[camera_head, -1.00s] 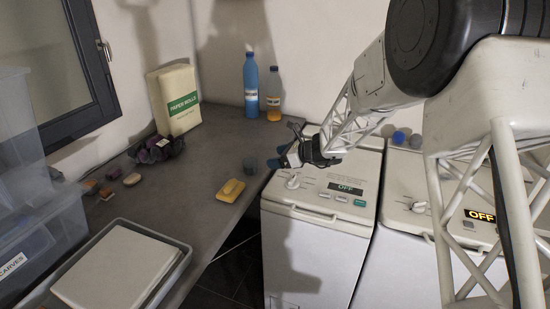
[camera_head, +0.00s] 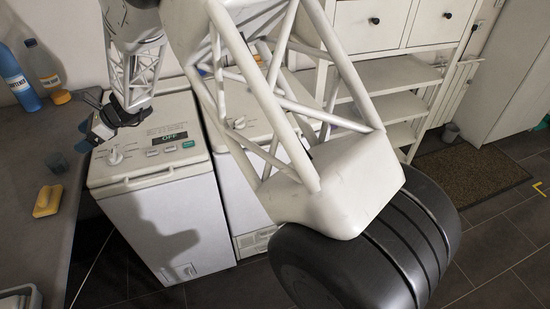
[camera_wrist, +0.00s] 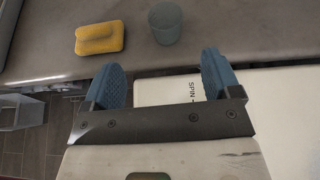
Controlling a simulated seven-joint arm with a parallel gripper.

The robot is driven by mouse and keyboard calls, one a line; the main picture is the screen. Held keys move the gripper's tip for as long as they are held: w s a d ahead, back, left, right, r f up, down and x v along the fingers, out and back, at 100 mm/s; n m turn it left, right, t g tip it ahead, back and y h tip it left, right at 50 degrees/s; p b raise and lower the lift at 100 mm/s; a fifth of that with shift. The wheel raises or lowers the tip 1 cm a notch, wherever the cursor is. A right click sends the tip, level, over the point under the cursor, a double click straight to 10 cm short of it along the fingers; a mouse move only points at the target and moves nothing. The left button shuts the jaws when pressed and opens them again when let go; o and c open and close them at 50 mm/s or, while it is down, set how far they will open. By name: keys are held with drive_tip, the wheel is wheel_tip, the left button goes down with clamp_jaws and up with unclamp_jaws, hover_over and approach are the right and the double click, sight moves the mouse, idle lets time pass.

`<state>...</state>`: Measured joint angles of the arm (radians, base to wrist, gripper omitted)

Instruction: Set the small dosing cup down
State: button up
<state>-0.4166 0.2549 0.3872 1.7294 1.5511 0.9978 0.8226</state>
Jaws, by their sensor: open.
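The small dosing cup (camera_head: 57,162), a grey-green tumbler, stands upright on the dark worktop near its right edge. It also shows at the top middle of the wrist view (camera_wrist: 165,24). My gripper (camera_head: 84,137) is beside it, at the left edge of the left toploader (camera_head: 150,145). In the wrist view the two blue fingers of my gripper (camera_wrist: 162,66) are spread apart, with nothing between them. The cup lies beyond the fingertips, apart from them.
A yellow sponge-like block (camera_head: 47,201) lies on the worktop (camera_head: 22,150) near the cup. A blue bottle (camera_head: 20,78) and an orange-filled bottle (camera_head: 52,80) stand at the back. A second toploader (camera_head: 262,118) adjoins the first. Shelves (camera_head: 395,105) stand at the right.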

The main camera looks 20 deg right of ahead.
drive_tip(key=s+d+r+n+h, duration=0.2)
drive_tip(key=s+d+r+n, duration=0.15)
drive_tip(key=s+d, duration=0.35)
drive_tip(key=s+d+r+n+h, duration=0.25)
drive_tip(key=s+d+r, duration=0.25)
drive_tip(key=d, duration=0.4)
drive_tip(key=s+d+r+n+h, duration=0.1)
drive_tip(key=s+d+r+n, duration=0.25)
drive_tip(key=s+d, duration=0.4)
drive_tip(key=s+d+r+n+t+h, duration=0.1)
drive_tip(key=s+d+n+h, duration=0.6)
drive_tip(key=s+d, duration=1.6)
drive_tip(key=shift+s+d+n+t+h, duration=0.4)
drive_tip(key=shift+d+t, duration=0.4)
drive_tip(key=shift+d, duration=0.35)
